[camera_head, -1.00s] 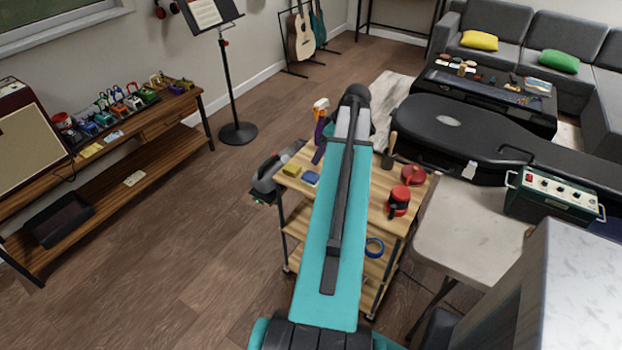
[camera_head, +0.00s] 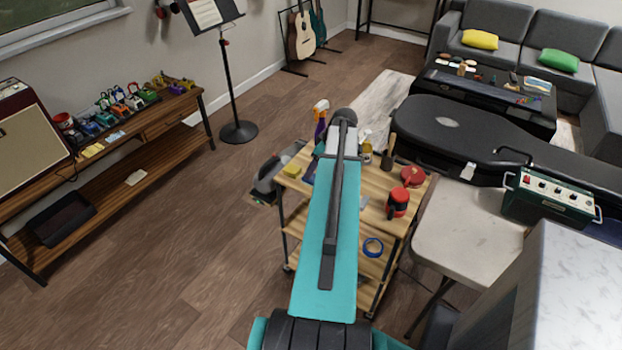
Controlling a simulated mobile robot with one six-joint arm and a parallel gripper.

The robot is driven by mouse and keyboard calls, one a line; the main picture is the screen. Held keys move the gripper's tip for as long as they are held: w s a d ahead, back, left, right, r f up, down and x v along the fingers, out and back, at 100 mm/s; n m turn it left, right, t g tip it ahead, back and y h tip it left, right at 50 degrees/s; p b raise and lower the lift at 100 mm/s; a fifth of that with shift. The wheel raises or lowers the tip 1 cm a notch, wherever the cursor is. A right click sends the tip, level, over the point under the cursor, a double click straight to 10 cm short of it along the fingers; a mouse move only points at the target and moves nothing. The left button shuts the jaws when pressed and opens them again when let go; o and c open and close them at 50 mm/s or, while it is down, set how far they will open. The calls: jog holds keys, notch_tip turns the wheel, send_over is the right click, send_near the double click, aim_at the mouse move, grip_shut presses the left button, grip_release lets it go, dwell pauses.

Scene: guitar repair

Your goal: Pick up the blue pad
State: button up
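The blue pad (camera_head: 309,176) lies on the top of the wooden cart (camera_head: 377,187), near its left side. Only a strip of it shows beside my teal arm, which covers the rest. A yellow pad (camera_head: 291,171) lies just to its left. My arm reaches up over the cart from the bottom of the picture. My gripper is hidden behind my own arm, so its fingers and its distance from the pad cannot be seen.
The cart top also carries a spray bottle (camera_head: 320,120), a red-and-black container (camera_head: 397,203) and a red round item (camera_head: 412,177). A folding table (camera_head: 465,235) stands right; floor on the left is clear.

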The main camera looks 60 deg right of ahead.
aim_at(311, 179)
jog(key=shift+w+f, duration=0.1)
jog(key=shift+f, duration=0.15)
dwell(0.3)
jog(key=shift+p+x, duration=1.35)
jog(key=shift+x, duration=1.25)
jog(key=shift+a, duration=0.15)
jog(key=c, duration=1.1)
